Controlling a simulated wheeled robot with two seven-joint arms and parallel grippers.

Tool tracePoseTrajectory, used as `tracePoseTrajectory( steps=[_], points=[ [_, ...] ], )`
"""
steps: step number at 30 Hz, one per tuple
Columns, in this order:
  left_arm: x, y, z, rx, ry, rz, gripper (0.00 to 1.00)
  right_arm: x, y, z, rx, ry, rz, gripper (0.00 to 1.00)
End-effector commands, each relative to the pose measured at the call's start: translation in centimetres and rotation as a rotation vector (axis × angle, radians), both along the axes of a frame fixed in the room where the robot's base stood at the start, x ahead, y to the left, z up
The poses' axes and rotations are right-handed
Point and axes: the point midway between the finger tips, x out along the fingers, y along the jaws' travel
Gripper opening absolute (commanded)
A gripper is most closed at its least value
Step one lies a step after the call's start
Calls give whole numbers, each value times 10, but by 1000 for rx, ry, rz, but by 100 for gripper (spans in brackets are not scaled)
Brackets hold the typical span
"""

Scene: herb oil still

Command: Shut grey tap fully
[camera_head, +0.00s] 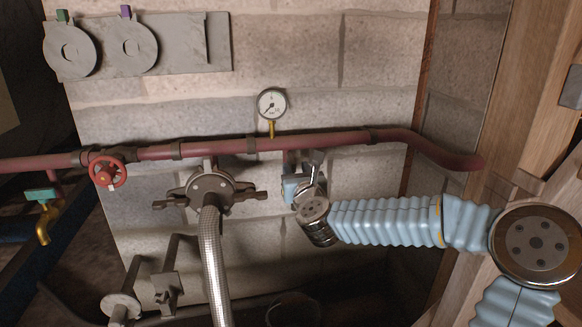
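My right gripper (311,174) is at the red pipe, a little right of the pressure gauge, with its wrist just below the pipe. A short stub drops from the pipe here, and small grey metal parts show around the fingers. The grey tap seems to be at this spot, but my gripper and wrist cover most of it. I cannot tell its handle from my fingers, nor how far it is turned. Whether the fingers are apart or closed on it is too small to see. My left gripper is not in view.
The red pipe (225,147) runs along the block wall, with a red handwheel (108,172) at left and a gauge (272,104) above. A clamp fitting (210,193) with a braided hose (215,265) hangs left of my gripper. A brass tap (43,222) has a green handle.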

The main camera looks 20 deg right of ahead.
Motion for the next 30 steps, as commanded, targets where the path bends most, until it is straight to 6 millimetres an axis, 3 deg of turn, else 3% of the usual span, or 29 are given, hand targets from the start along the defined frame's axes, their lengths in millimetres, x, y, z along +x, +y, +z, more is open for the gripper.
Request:
tracePoseTrajectory(
  steps=[3,9,21,30],
  points=[
    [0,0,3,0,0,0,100,27,-5,1,6,1,4,40],
    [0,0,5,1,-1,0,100,55,-12,1,3,2,1,40],
    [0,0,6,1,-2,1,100,64,-15,-1,-2,4,1,40],
    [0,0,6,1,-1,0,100,64,-15,0,-2,4,1,0]
  ],
)
